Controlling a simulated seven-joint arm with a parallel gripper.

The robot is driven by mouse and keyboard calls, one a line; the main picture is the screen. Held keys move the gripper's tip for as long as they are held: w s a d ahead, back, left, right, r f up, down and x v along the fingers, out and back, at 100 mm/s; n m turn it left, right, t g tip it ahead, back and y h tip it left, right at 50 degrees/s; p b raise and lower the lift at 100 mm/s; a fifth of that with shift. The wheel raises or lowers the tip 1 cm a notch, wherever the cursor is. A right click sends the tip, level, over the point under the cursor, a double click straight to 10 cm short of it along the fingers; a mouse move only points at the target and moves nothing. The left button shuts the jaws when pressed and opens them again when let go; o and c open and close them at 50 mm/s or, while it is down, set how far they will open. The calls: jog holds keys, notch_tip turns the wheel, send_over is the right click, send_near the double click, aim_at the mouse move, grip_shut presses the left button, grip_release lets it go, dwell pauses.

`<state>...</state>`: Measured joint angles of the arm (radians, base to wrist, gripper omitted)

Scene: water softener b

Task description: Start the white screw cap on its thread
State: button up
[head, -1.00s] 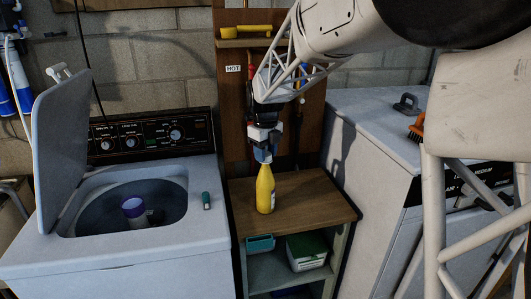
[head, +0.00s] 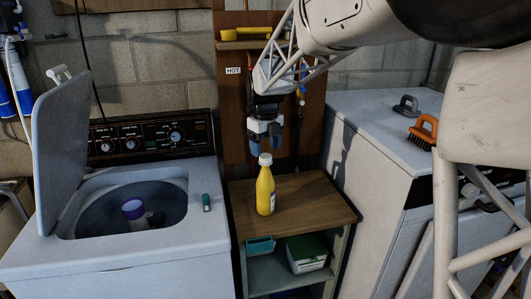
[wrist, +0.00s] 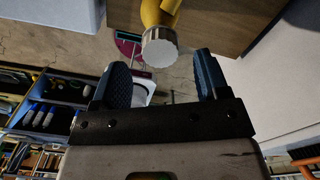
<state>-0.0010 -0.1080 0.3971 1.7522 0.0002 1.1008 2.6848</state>
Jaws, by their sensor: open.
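A yellow bottle (head: 265,192) stands upright on the wooden top of a small shelf unit. The white screw cap (head: 265,159) sits on the bottle's mouth; whether its thread has caught cannot be told. The cap also shows in the wrist view (wrist: 160,48), with the yellow bottle (wrist: 160,12) behind it. My gripper (head: 264,143) is above the cap, apart from it. In the wrist view its two blue fingers (wrist: 160,78) are spread wide, with nothing between them and the cap beyond their tips.
The shelf unit (head: 325,208) stands between an open-lidded washer (head: 110,262) on the left and a white machine (head: 385,130) on the right. A small teal item (head: 206,202) lies on the washer's edge. An orange brush (head: 424,130) lies on the right machine.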

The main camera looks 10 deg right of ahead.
jog(key=shift+r, duration=2.4)
jog(key=shift+s+r+n, duration=0.15)
jog(key=shift+s+n, duration=0.35)
jog(key=shift+s, duration=0.1)
jog(key=s+f+n+t, duration=0.1)
jog(key=s+f+n, duration=0.2)
jog(key=s+n, duration=1.1)
jog(key=s+f+n+t, duration=0.1)
jog(key=s+f+n, duration=0.2)
jog(key=s+n, duration=1.2)
jog(key=s, duration=0.8)
jog(key=shift+s+d+f+n+t, duration=0.25)
jog(key=shift+s+n+t, duration=0.05)
jog(key=shift+s, duration=0.1)
